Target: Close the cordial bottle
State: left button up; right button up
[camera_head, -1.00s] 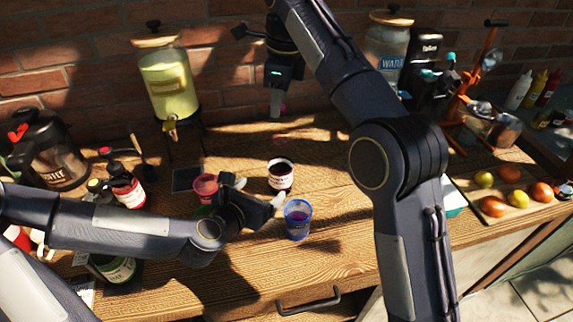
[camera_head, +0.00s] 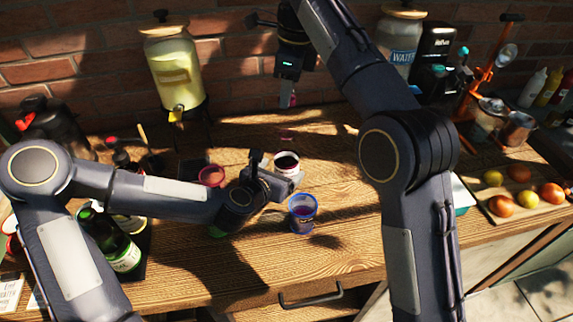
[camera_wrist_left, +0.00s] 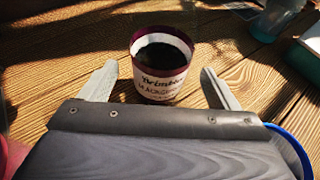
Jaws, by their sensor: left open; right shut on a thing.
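The cordial bottle (camera_head: 287,160) stands upright on the wooden table, showing a white label, dark red bands and dark contents. In the left wrist view its label (camera_wrist_left: 160,86) faces me; its clear upper part is hard to make out. My left gripper (camera_head: 277,172) is open at the bottle's near side. In the left wrist view the gripper's fingers (camera_wrist_left: 158,68) spread on either side of the label, with a visible gap at each side. My right gripper (camera_head: 289,84) is raised behind the bottle, shut on a small reddish thing (camera_head: 292,100), too small to identify surely.
A blue-rimmed cup (camera_head: 302,213) stands just right of my left gripper, and a red cup (camera_head: 212,176) to its left. A drink dispenser (camera_head: 174,75) stands behind. A green bottle (camera_head: 118,250) is at front left. Fruit (camera_head: 518,173) lies on a board at right.

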aim_at(287, 165)
pick_arm(q)
jog(key=shift+x, duration=2.25)
jog(key=c, duration=1.4)
jog(key=shift+c, duration=0.2)
pick_arm(e)
jog(key=shift+f, duration=2.5)
jog(key=shift+f, duration=0.85)
jog(key=shift+f, duration=0.55)
